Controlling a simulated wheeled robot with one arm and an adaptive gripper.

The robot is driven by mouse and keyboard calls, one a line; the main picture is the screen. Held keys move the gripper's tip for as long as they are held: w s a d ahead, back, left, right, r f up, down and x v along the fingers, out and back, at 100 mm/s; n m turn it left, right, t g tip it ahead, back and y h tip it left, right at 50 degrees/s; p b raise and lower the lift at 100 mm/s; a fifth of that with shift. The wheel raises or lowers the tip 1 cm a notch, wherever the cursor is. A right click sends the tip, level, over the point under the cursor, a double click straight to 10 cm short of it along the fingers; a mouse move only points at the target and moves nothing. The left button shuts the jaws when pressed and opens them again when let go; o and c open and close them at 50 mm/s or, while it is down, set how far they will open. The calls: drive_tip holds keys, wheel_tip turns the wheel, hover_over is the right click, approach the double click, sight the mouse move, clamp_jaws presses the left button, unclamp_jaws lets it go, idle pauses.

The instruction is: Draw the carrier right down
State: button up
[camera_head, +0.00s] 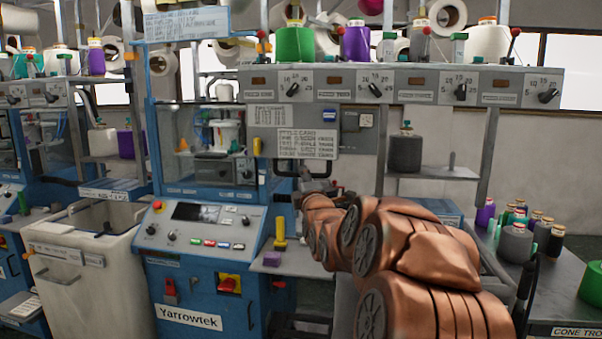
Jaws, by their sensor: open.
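My copper arm reaches in from the lower right, and my gripper (316,186) is at its far end, in front of the grey panel just right of the blue knitting machine (205,280). The gripper is open, small in view and partly hidden by my arm. I see nothing held in it. I cannot make out for certain which part is the carrier; the area around the fingertips is cluttered and partly covered. A white mechanism (228,135) stands inside the machine's clear guard, left of my gripper.
A grey panel with printed signs (308,143) hangs behind my gripper. A dark cone (405,151) stands on a shelf to its right. A cone trolley (575,310) with several cones is at the right. A pale bin (85,260) stands at the left.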

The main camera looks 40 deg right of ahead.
drive_tip(key=shift+p+x, duration=0.45)
drive_tip(key=shift+x, duration=1.3)
clamp_jaws()
